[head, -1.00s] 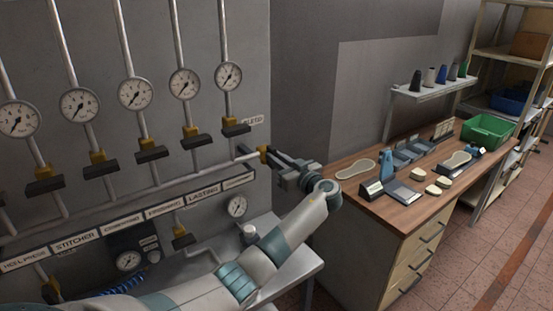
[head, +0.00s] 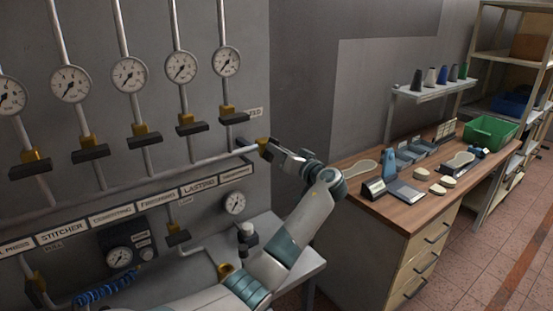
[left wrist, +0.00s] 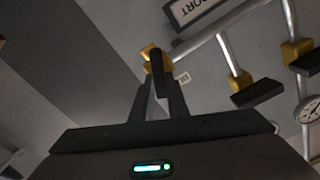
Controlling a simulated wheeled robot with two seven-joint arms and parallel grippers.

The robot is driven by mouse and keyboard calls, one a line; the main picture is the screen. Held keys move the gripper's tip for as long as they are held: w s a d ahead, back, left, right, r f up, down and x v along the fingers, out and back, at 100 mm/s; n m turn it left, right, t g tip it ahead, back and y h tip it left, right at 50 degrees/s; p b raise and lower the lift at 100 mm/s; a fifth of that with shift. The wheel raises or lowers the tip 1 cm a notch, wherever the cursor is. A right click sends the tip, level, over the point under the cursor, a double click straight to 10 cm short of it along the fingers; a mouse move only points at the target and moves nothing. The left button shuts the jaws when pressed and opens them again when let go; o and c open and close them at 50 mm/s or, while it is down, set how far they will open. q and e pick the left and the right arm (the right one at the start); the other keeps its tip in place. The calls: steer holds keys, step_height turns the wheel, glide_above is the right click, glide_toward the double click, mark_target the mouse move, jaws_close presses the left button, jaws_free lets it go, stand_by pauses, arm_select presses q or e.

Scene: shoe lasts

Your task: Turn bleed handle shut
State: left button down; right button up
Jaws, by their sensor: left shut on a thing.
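The yellow bleed valve (head: 263,146) sits at the right end of the horizontal pipe on the grey panel, below a small, partly hidden label (head: 254,112). My left gripper (head: 283,153) reaches it from the right. In the left wrist view the dark bleed handle (left wrist: 156,62) stands out from the yellow valve body (left wrist: 146,52). The fingers of my left gripper (left wrist: 158,88) are shut on this handle, one on each side. In the head view the fingers and wrist hide most of the handle, so its exact angle is hard to tell. My right gripper is not in view.
Several pressure gauges (head: 181,67) and dark-handled valves (head: 190,128) line the panel left of my gripper. A small grey table (head: 297,262) stands below my arm. A wooden workbench (head: 405,210) with shoe parts and a green bin (head: 488,133) is at right.

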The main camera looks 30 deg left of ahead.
arm_select(q)
steer(key=shift+w+d+f+m+p, duration=0.1)
steer(key=shift+f+m+p, duration=0.1)
steer(key=shift+m, duration=1.95)
steer(key=shift+w+f+m+p, duration=0.15)
steer(key=shift+m+p, duration=0.1)
steer(key=shift+m, duration=1.85)
steer(key=shift+w+d+f+m+p, duration=0.1)
steer(key=shift+f+m+p, duration=0.1)
steer(key=shift+m, duration=1.95)
steer(key=c, duration=1.7)
jaws_free()
